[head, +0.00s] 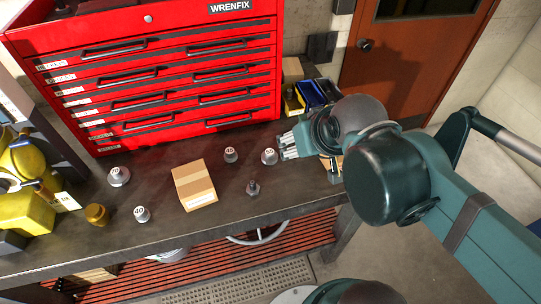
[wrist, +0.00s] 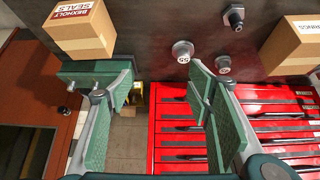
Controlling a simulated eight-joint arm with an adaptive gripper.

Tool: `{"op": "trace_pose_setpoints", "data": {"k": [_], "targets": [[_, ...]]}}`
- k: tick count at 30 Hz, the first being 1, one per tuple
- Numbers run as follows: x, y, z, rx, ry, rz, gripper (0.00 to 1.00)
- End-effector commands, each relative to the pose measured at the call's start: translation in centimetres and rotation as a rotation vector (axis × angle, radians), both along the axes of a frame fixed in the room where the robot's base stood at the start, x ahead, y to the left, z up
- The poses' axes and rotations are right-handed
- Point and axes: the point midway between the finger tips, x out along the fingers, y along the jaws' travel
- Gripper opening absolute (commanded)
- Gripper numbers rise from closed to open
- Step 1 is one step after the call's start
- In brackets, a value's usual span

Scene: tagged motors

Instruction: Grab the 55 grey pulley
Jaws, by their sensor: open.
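The 55 grey pulley (head: 269,157) stands upright on the dark workbench, just left of my gripper (head: 289,147) in the head view. In the wrist view the pulley (wrist: 182,54) shows its 55 face, beyond and near the right finger. My gripper (wrist: 155,88) is open and empty, with green pads on both sides of a clear gap. The pulley is outside the gap. I cannot tell from these views whether a finger touches it.
Another grey pulley (head: 231,155) stands left of the 55, with a dark fitting (head: 253,188) in front. A cardboard box (head: 194,185), a pulley marked 40 (head: 142,214) and a brass part (head: 97,214) are further left. A red tool chest (head: 160,60) stands behind. A seals box (wrist: 80,28) is near the left finger.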

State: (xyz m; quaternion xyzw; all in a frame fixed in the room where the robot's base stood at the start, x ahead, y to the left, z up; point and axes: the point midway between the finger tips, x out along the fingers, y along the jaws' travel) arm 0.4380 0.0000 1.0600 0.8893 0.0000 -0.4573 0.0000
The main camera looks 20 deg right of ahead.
Motion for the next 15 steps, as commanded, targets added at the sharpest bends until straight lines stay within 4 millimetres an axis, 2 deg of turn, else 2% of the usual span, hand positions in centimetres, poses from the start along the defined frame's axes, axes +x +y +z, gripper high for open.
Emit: {"op": "trace_pose_setpoints", "data": {"k": [15], "targets": [[0.58, 0.23, 0.36, -0.026, 0.022, 0.04, 0.5]]}}
